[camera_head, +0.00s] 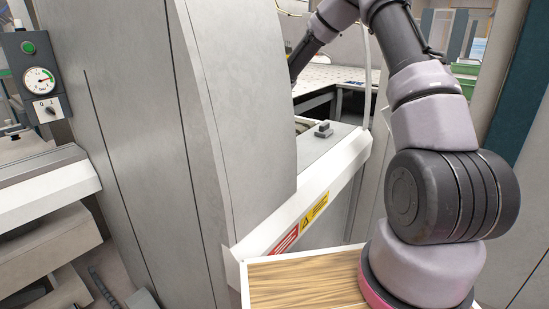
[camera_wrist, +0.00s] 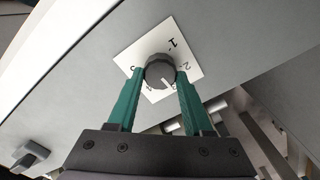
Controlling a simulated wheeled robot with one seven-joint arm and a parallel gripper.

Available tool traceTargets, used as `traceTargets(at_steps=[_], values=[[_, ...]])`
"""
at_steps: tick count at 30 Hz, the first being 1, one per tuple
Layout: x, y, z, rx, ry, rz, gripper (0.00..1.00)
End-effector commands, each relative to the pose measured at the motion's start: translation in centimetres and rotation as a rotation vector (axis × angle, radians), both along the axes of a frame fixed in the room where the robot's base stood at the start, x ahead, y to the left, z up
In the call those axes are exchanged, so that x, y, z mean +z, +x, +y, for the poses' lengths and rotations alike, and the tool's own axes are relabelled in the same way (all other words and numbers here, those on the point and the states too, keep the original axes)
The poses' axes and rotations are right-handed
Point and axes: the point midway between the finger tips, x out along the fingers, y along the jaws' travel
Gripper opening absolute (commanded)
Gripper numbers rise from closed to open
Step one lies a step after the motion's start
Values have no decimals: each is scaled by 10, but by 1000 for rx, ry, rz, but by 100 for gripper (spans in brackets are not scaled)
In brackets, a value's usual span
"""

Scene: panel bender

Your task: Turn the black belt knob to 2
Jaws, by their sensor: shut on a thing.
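The black belt knob (camera_wrist: 159,68) is a round dark knob on a white square dial plate (camera_wrist: 180,53) in the wrist view. The plate carries figures; a 1 shows above the knob and a 2 to its right. A white pointer line on the knob points down and slightly right in the picture, away from the 1 and the 2. My gripper (camera_wrist: 157,78) has its two green fingers on either side of the knob and is shut on it. In the head view, the gripper and this knob are hidden behind the grey machine housing.
A small dark switch (camera_head: 323,129) stands on the grey ledge (camera_head: 316,146); a similar one (camera_wrist: 30,156) shows at lower left in the wrist view. The tall grey housing (camera_head: 235,100) stands left of my arm. A gauge box (camera_head: 38,75) with its own knob is far left.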

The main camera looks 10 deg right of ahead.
Motion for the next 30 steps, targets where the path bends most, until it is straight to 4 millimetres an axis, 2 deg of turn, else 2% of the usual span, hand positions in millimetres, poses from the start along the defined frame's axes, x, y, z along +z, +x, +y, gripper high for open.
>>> traceTargets(at_steps=[21,30], values=[[1,0,2,630,-1,-2,0],[1,-1,2,832,0,-2,0]])
